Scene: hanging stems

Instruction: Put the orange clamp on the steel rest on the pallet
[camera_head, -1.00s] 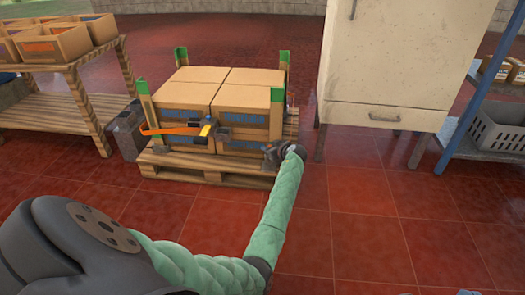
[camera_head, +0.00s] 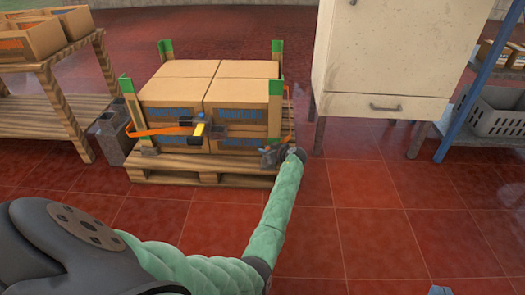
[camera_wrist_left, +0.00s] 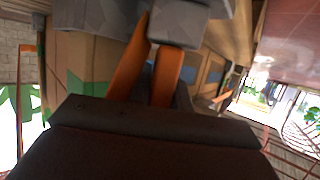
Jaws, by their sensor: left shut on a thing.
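My left arm reaches from the lower left to the front right corner of the pallet (camera_head: 225,180). My left gripper (camera_head: 272,156) is low there, beside the stacked boxes. In the left wrist view, two orange strips (camera_wrist_left: 130,65), which look like the orange clamp, run between the dark jaws (camera_wrist_left: 165,100) to a grey block. The gripper is shut on them. A yellow and dark buckle (camera_head: 198,130) with an orange strap (camera_head: 150,132) sits at the front of the boxes. I cannot clearly tell the steel rest apart. A small grey-blue piece, perhaps my right gripper (camera_head: 440,290), shows at the bottom edge.
Cardboard boxes (camera_head: 240,92) fill the pallet between green-topped corner posts (camera_head: 277,60). A wooden bench (camera_head: 45,105) stands left, with a grey block (camera_head: 106,135) between it and the pallet. A white cabinet (camera_head: 385,65) and blue rack (camera_head: 460,110) stand right. The front right floor is clear.

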